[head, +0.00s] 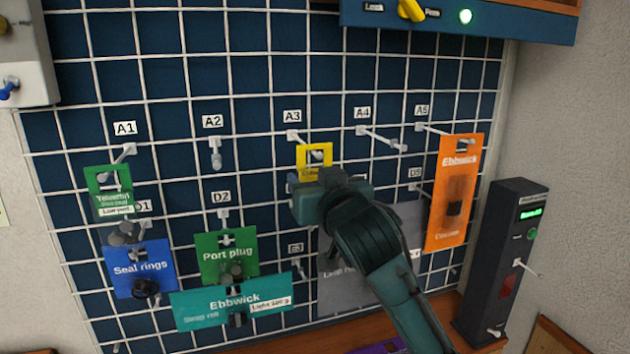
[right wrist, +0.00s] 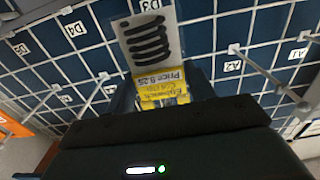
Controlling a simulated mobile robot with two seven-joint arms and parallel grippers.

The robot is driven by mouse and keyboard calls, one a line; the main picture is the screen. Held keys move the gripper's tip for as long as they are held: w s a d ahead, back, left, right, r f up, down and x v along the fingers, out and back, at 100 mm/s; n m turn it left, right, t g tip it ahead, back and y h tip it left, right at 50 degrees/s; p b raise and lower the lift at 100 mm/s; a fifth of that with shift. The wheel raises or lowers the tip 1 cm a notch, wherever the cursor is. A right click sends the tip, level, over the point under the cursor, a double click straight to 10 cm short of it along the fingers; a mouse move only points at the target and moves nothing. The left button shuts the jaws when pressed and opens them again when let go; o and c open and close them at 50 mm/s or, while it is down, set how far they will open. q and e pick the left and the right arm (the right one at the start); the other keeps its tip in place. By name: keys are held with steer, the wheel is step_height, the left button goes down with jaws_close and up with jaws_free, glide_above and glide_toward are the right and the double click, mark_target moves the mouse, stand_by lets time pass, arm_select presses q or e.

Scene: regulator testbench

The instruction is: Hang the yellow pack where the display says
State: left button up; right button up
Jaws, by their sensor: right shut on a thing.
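The yellow pack (head: 313,152) is at hook A3 (head: 305,143) on the wire grid, its top with the hang hole showing above my right gripper (head: 318,188). The hook's tip shows at the hole; I cannot tell whether it passes through. My right gripper is shut on the pack, and hides its lower part in the head view. In the right wrist view the yellow pack (right wrist: 165,88) shows upside-down print and a pale part with dark marks. A small green display (head: 530,213) on a black unit is too small to read. My left gripper is not in view.
Hooks A2 (head: 215,155) and A4 (head: 382,140) are empty. A green pack (head: 108,190) hangs at A1, an orange pack (head: 455,195) at A5. Below are blue (head: 138,268), green (head: 226,257), teal (head: 230,301) and grey (head: 342,275) packs.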

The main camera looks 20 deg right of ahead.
steer(key=o, duration=1.1)
